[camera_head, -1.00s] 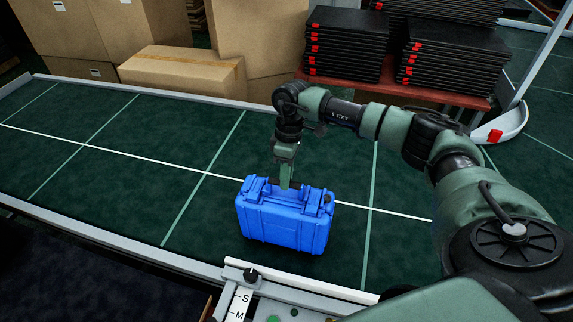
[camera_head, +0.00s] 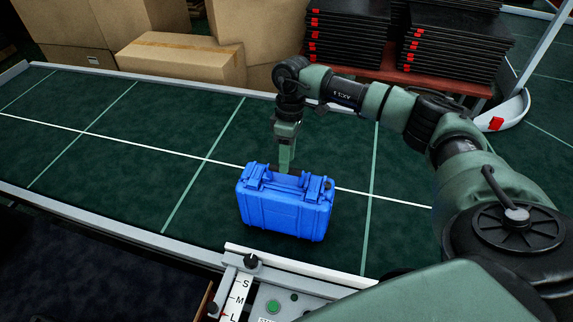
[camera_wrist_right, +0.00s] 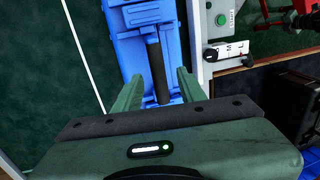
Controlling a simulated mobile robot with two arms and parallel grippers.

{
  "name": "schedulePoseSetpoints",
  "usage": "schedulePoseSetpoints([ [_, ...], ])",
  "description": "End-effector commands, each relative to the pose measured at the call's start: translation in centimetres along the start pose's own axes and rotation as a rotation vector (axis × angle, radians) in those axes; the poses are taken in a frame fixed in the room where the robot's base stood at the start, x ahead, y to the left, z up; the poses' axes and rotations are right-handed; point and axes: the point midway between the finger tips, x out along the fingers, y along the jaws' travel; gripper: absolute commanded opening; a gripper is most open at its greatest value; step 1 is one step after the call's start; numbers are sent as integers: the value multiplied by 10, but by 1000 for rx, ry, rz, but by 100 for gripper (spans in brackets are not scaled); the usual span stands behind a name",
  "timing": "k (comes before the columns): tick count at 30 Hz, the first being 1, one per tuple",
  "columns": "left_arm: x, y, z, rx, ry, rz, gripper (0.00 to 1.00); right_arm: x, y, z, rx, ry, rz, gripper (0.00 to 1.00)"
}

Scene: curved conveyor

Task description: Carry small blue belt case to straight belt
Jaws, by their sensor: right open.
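The blue case (camera_head: 285,208) stands upright on the green belt (camera_head: 120,160) with its dark handle on top. It also shows in the right wrist view (camera_wrist_right: 135,55), with the dark handle (camera_wrist_right: 158,70) running along its top. My right gripper (camera_head: 284,170) points down at the top of the case, behind the handle side. In the right wrist view its two fingers (camera_wrist_right: 157,92) are open and spread to either side of the handle, not closed on it. Whether they touch the case cannot be told. My left gripper is not seen.
A metal rail (camera_head: 120,237) edges the belt in front, with a panel (camera_head: 270,305) bearing size letters and a green button. Cardboard boxes (camera_head: 180,62) and stacks of black trays (camera_head: 345,40) stand behind the belt. The belt left of the case is clear.

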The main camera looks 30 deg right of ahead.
Motion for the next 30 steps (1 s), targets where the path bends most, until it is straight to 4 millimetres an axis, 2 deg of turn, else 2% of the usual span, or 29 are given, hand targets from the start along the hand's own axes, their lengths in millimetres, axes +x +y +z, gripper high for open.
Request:
schedulePoseSetpoints([
  [1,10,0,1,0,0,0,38,-7,2,-1,-1,6,4,41],
  [6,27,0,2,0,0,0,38,-44,2,-1,0,6,3,41],
  [12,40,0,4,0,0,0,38,-81,1,-1,0,5,2,41],
  [15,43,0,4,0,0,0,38,-92,1,-1,1,4,0,41],
  [20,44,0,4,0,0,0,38,-100,0,0,1,1,-1,41],
  [30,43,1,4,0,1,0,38,-100,0,0,0,1,-1,41],
])
